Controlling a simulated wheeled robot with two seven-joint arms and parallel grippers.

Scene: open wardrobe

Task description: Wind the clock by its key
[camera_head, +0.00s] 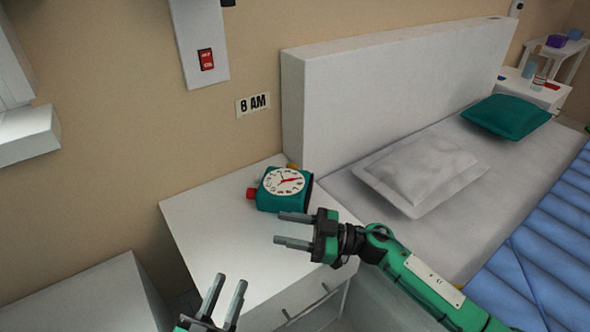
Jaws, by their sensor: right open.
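A teal clock (302,196) with a white face and red hand sits on the white nightstand (222,238), near its back edge. A red piece (252,193) sticks out of the clock's left side; it may be the key, but its shape is too small to tell. My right gripper (279,228) is just in front of the clock, open and empty, with its fingers pointing left. My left gripper (230,281) is lower in the view, in front of the nightstand top, with its fingers apart and nothing between them.
A bed with a white headboard (390,75), a grey pillow (425,172) and a green pillow (506,116) stands right of the nightstand. The nightstand top left of the clock is clear.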

